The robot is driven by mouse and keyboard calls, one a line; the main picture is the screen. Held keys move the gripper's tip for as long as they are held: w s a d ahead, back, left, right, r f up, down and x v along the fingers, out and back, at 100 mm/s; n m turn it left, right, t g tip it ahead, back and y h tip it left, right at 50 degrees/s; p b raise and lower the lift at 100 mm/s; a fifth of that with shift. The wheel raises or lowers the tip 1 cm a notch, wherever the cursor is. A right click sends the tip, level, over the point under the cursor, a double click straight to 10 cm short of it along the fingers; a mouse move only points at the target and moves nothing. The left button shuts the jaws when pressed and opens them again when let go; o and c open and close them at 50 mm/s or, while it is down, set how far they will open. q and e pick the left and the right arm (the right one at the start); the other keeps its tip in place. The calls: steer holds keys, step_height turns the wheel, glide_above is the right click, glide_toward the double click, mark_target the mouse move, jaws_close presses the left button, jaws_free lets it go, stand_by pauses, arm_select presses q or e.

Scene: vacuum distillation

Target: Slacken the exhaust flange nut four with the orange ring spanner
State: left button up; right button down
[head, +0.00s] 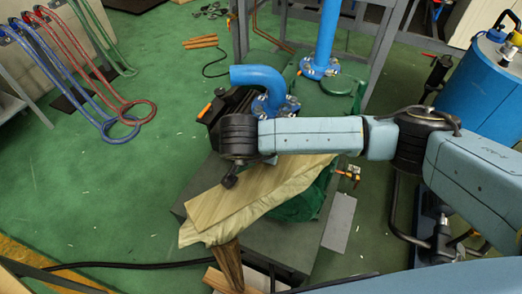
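The blue exhaust elbow (257,76) bends down to a bolted flange (277,106) on the pump. Several pale nuts or bolts show around the flange, but I cannot tell which is number four. My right arm comes in from the right and crosses just in front of the flange, hiding its near side. Its dark wrist end (238,138) is left of the flange; the fingers cannot be made out clearly. A small orange piece (205,110) shows beside dark parts left of the flange; I cannot tell if it is the ring spanner. My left gripper is not in view.
A wooden board (250,193) on cloth lies below the wrist. A second blue pipe (327,38) stands upright behind. A blue tank (487,77) stands at the right. Coloured hoses (72,45) hang upper left. Green floor (75,195) at left is clear.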

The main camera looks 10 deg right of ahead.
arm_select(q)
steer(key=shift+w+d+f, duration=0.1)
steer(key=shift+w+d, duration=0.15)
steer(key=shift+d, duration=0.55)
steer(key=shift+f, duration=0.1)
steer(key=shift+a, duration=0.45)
arm_select(e)
steer(key=shift+f+b, duration=0.15)
steer(key=shift+b, duration=0.2)
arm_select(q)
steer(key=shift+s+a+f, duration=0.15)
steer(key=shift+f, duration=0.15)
arm_select(e)
steer(key=shift+f, duration=0.15)
arm_select(q)
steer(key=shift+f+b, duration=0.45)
steer(key=shift+b, duration=0.15)
arm_select(e)
steer(key=shift+f, duration=0.5)
arm_select(q)
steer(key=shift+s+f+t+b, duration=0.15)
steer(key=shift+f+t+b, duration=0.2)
steer(key=shift+b, duration=0.4)
arm_select(e)
steer(key=shift+s+d+f, duration=0.1)
steer(key=shift+d+f, duration=0.2)
steer(key=shift+f, duration=0.5)
